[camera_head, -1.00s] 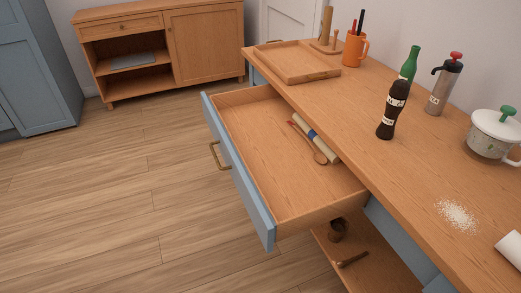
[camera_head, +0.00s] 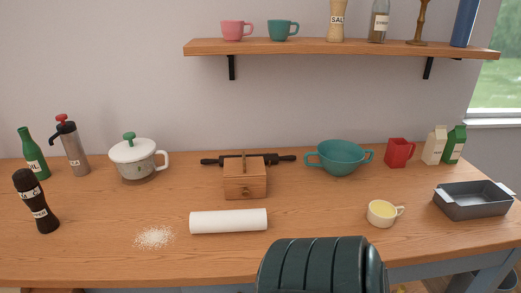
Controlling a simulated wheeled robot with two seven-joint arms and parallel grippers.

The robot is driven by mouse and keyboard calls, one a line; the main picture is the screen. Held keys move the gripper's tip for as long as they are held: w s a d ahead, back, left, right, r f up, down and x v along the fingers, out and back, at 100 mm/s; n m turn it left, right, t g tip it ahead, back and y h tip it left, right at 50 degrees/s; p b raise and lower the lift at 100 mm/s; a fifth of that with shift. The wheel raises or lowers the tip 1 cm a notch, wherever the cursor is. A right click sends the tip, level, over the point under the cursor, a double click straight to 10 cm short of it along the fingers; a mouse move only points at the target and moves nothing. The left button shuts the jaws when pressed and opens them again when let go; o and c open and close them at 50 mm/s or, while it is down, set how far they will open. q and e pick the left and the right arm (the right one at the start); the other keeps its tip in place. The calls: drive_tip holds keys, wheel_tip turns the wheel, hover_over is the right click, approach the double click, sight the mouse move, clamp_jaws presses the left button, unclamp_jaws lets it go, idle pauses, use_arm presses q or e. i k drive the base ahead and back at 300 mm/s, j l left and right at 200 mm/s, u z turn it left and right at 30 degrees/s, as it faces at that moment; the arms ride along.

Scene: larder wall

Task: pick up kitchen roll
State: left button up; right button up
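The kitchen roll (camera_head: 228,221) is a white cylinder lying on its side near the front edge of the wooden counter (camera_head: 320,225), left of the middle of the view. Nothing touches it from above. A dark ribbed part of my own arm shows at the bottom, in front of the counter and to the right of the roll. Neither gripper is in view.
White powder (camera_head: 154,237) is spilled left of the roll. A dark bottle (camera_head: 36,203) stands left, a cup (camera_head: 381,213) right. A shelf (camera_head: 300,47) hangs above.

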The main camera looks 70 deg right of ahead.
sight(243, 220)
drive_tip(key=l+z, duration=0.1)
drive_tip(key=z, duration=0.35)
drive_tip(key=k+l+z, duration=0.1)
drive_tip(key=z, duration=0.3)
drive_tip(key=l+z, duration=0.15)
drive_tip(key=z, duration=0.3)
drive_tip(key=l+z, duration=0.1)
drive_tip(key=z, duration=0.3)
